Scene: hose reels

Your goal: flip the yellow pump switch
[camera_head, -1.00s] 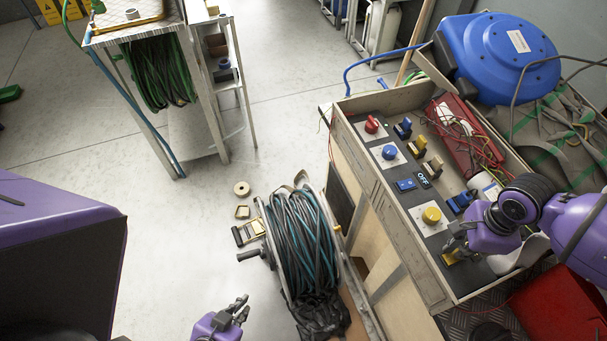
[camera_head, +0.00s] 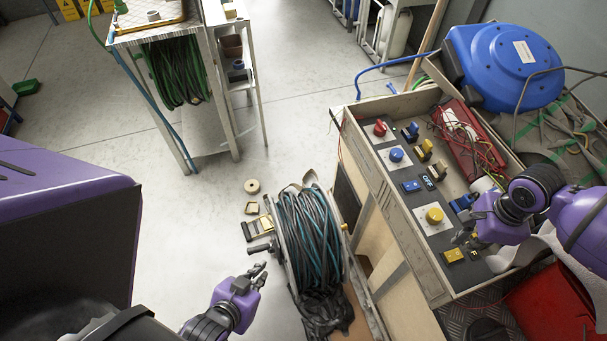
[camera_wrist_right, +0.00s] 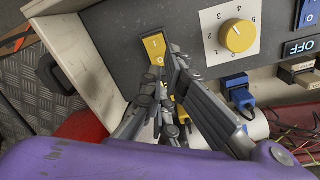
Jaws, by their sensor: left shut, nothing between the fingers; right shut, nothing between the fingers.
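The yellow switch (camera_head: 453,255) is on the dark lower end of the control panel. In the right wrist view the yellow switch (camera_wrist_right: 154,46) shows a mark on its face, and a second yellow patch (camera_wrist_right: 172,131) shows between the fingers; I cannot tell if it is part of the same switch. My right gripper (camera_head: 463,238) is shut and empty, its fingertips close beside the switch; contact is unclear. Its fingers (camera_wrist_right: 164,68) partly cover the panel in the wrist view. My left gripper (camera_head: 258,271) is shut and empty, left of the hose reel, away from the panel.
A round yellow knob (camera_head: 434,215) sits close by on a white plate. Blue (camera_head: 396,155) and red (camera_head: 380,128) knobs and several switches lie farther up. A hose reel (camera_head: 308,235) stands left of the panel, a red box (camera_head: 552,300) below right.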

